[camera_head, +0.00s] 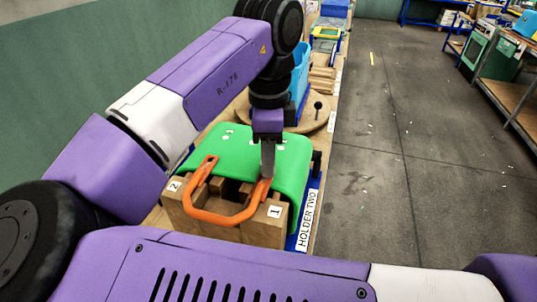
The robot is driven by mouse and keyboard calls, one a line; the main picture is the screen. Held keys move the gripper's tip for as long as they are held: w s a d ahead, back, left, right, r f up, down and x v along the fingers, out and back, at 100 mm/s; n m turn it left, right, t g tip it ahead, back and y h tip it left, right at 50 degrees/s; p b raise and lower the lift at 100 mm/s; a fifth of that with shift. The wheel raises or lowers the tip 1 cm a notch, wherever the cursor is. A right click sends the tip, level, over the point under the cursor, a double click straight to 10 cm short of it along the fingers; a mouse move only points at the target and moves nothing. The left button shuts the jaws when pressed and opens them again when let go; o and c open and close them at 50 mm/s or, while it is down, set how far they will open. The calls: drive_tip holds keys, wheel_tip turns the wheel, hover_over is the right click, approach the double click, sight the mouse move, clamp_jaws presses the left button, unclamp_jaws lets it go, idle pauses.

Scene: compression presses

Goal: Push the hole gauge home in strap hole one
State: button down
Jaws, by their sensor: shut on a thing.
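An orange strap (217,218) loops out over the front of a green shell (229,140). Its left end is by a wooden block marked 2, and its right end is by a wooden block marked 1 (275,212). My gripper (267,173) points straight down over the strap's right end, on the side marked 1. It is shut, with its tips at or just above the strap. The hole gauge between the tips is too hidden to make out. Strap hole one is also hidden by the fingers, and I cannot tell how deep the gauge sits.
The shell and blocks stand on a blue base labelled HOLDER TWO (307,222). Behind are a round wooden board (317,122) with a dark knob and a light blue bin (300,66). A green wall is at left.

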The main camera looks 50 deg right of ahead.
drive_tip(key=shift+f, duration=0.1)
drive_tip(key=c, duration=1)
unclamp_jaws()
drive_tip(key=shift+c, duration=0.2)
wheel_tip(320, 180, up, 8)
drive_tip(key=shift+f, duration=0.1)
